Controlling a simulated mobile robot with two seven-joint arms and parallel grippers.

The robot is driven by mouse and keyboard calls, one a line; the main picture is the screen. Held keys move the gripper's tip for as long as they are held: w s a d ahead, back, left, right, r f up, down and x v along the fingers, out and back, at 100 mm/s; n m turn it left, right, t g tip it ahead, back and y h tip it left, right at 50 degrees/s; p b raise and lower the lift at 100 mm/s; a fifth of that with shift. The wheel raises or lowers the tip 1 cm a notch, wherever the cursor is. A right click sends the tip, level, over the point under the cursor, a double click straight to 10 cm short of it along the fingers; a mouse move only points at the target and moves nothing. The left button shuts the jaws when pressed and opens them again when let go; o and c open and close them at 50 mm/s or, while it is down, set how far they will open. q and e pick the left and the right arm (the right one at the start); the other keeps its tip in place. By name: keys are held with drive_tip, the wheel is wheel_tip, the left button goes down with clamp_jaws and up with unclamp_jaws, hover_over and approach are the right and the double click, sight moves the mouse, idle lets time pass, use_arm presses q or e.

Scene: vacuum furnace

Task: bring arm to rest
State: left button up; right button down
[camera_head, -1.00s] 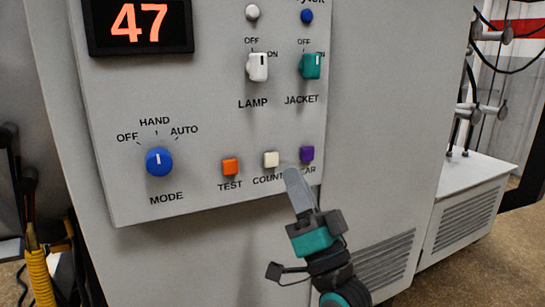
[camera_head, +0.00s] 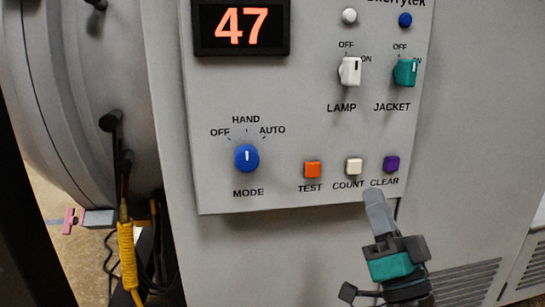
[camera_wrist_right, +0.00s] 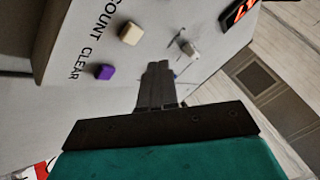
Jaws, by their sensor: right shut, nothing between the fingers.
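My right gripper (camera_head: 375,205) is in the head view at the lower right, with its grey fingers pointing up. The fingers are shut and empty. Their tips are just below the CLEAR label and the purple CLEAR button (camera_head: 391,164); I cannot tell the gap to the panel. In the right wrist view the closed fingers (camera_wrist_right: 158,80) point toward the panel, with the purple button (camera_wrist_right: 104,72) and the cream COUNT button (camera_wrist_right: 131,33) to their left. My left gripper is not in view.
The control panel (camera_head: 300,120) bears a blue MODE knob (camera_head: 246,158) pointing at HAND, a white LAMP switch (camera_head: 349,71), a teal JACKET switch (camera_head: 404,73) and a display (camera_head: 241,25) reading 47. A yellow coiled cable (camera_head: 127,255) hangs at the left.

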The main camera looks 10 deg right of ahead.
use_arm(q)
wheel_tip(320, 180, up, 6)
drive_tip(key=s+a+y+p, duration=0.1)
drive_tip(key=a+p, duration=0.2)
drive_tip(key=p, duration=0.6)
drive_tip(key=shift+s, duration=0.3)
use_arm(e)
drive_tip(key=s+a+f+n+g+h, duration=0.1)
drive_tip(key=s+f+g, duration=0.6)
drive_tip(key=f, duration=0.7)
drive_tip(key=s+a+f+n+g+h, duration=0.1)
drive_tip(key=s+a+f+n+g, duration=0.2)
drive_tip(key=f, duration=1.1)
drive_tip(key=s+n+g, duration=0.3)
drive_tip(key=s+g, duration=0.2)
drive_tip(key=shift+s+f+n, duration=0.15)
drive_tip(key=shift+f+n, duration=0.15)
drive_tip(key=shift+f, duration=0.1)
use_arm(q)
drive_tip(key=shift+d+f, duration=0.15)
